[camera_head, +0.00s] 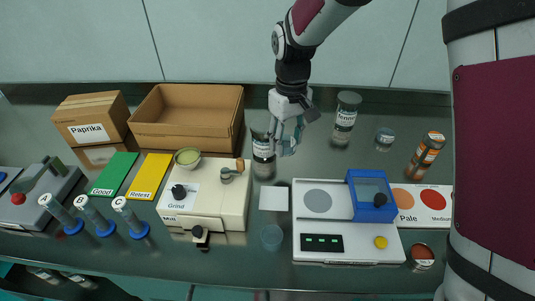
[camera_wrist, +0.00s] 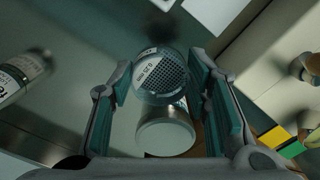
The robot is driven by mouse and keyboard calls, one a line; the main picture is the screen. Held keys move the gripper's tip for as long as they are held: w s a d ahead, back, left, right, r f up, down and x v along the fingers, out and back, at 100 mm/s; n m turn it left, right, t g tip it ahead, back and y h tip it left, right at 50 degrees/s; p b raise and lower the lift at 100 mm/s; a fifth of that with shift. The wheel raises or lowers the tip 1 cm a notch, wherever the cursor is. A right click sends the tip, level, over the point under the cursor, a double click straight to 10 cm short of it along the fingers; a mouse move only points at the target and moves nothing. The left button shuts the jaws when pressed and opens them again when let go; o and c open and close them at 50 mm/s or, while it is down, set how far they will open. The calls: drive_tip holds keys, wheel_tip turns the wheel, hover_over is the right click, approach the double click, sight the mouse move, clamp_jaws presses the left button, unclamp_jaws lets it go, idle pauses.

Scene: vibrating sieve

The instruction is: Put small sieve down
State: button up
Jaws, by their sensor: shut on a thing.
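The small sieve (camera_wrist: 160,72) is a round disc with dark mesh and a white "0.25 mm" label, seen between my fingers in the wrist view. My gripper (camera_wrist: 163,88) is shut on it, with a teal-padded finger at each side. In the head view my gripper (camera_head: 287,148) points down over the back of the counter, just right of a labelled jar (camera_head: 263,147). The sieve cannot be made out clearly there. A pale round-topped cylinder (camera_wrist: 165,138) shows just below the sieve in the wrist view; I cannot tell whether they touch.
The mill (camera_head: 232,205) stands left of my gripper. A white square (camera_head: 273,197) and a small clear cup (camera_head: 271,236) lie in front. Another jar (camera_head: 345,118) stands right. Boxes (camera_head: 188,133) are at back left.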

sight(285, 171)
drive_tip(key=shift+f, duration=3.8)
drive_tip(key=o, duration=1.2)
drive_tip(key=shift+f, duration=0.1)
drive_tip(key=shift+c, duration=0.2)
wheel_tip(285, 171, up, 12)
drive_tip(key=shift+f, duration=0.2)
drive_tip(key=shift+r, duration=0.35)
drive_tip(key=shift+s+d+r, duration=0.1)
